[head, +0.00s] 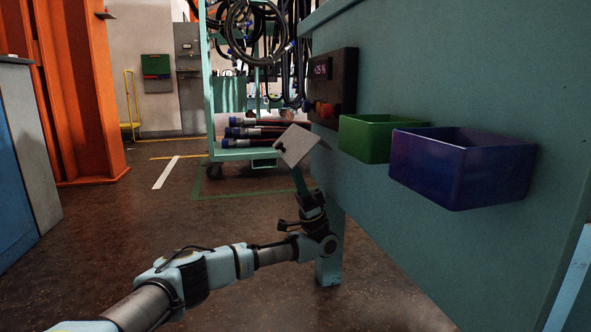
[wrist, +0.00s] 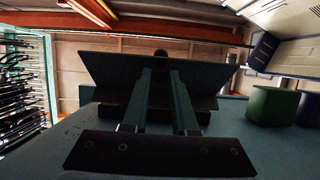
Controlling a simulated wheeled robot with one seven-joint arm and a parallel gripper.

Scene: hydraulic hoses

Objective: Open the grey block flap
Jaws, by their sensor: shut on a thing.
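The grey flap (head: 298,144) is a pale square plate at the left edge of the teal bench in the head view. It stands out tilted, with a small dark knob at its left side. In the wrist view the flap (wrist: 110,68) is a wide dark plate across the fingertips, with a round dark knob above its top edge. My gripper (head: 299,172) reaches up to the flap from below. In the wrist view the two green fingers of my gripper (wrist: 161,75) are closed in at the flap, with a narrow gap between them. The exact contact and the block behind are hidden.
A dark control box (head: 333,88) with a display and red knob is just right of the flap. A green bin (head: 367,139) and a blue bin (head: 460,168) hang on the bench side (head: 450,65). A hose trolley (head: 248,154) stands behind. The floor at left is clear.

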